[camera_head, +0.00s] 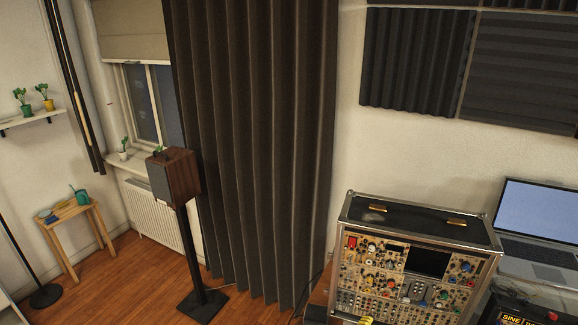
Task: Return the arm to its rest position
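Neither my arm nor my gripper shows in the head view. A modular synth case (421,223) stands at the lower right, with its panel of knobs and a dark screen facing me. A small yellow thing (365,320) shows at the bottom edge in front of the panel; it is too small and cut off to tell what it is.
An open laptop (540,215) stands right of the case, with a black box (525,312) in front of it. A speaker on a stand (174,180) stands by the dark curtain (255,120). A wooden stool (70,213) is at left. Wooden floor (130,280) lies open between stool and speaker.

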